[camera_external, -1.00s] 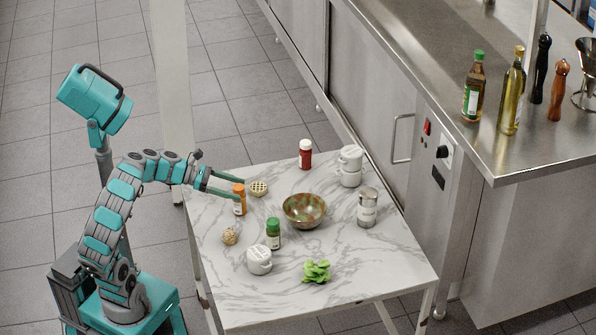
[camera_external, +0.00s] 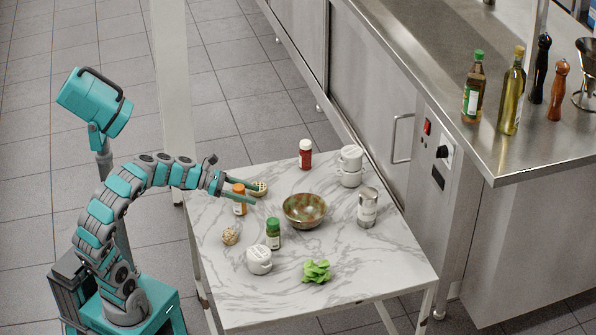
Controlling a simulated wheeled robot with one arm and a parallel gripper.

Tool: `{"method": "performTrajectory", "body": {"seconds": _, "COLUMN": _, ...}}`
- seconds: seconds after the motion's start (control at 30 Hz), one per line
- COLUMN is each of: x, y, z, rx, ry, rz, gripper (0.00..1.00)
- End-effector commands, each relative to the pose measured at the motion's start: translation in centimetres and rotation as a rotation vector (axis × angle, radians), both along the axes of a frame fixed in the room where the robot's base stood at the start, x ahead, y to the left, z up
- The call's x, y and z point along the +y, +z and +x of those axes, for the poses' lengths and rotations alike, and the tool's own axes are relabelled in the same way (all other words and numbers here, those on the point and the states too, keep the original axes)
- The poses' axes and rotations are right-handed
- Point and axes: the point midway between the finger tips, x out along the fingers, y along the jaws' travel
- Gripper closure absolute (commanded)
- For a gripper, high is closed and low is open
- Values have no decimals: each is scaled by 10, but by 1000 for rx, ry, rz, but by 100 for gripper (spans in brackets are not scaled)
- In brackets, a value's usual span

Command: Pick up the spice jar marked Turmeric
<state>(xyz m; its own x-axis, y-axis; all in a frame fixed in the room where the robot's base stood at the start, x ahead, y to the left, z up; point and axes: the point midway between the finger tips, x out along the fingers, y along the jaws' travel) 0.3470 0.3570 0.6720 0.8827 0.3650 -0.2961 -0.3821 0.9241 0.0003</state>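Three small spice jars stand upright on the marble table (camera_external: 345,290). One has an orange cap and orange contents (camera_external: 239,208), one is red with a white cap (camera_external: 305,156), and one has a green cap (camera_external: 273,236). Their labels are too small to read, so I cannot make out the word Turmeric. My gripper (camera_external: 257,192) is at the orange jar, near the table's left edge. Its two fingers are spread apart, one on the near side of this jar and one on the far side. I cannot tell whether either finger touches it.
A waffle-like round item (camera_external: 260,187) lies just behind the fingers. A bowl (camera_external: 305,211) stands to the right. A white mug (camera_external: 259,261), a beige ball (camera_external: 230,236), green leaves (camera_external: 317,271), a metal can (camera_external: 367,208) and stacked white mugs (camera_external: 350,166) stand around.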

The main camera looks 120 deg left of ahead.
Motion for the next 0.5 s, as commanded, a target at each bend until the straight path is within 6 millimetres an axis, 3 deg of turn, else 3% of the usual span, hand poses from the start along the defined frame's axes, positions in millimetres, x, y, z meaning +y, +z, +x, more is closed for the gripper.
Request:
{"method": "performTrajectory", "body": {"seconds": 0.07, "x": 0, "y": 0, "z": 0, "rx": 0, "ry": 0, "rz": 0, "gripper": 45}}
{"method": "performTrajectory", "body": {"seconds": 0.5, "x": 0, "y": 0, "z": 0, "rx": 0, "ry": 0, "rz": 0, "gripper": 95}}
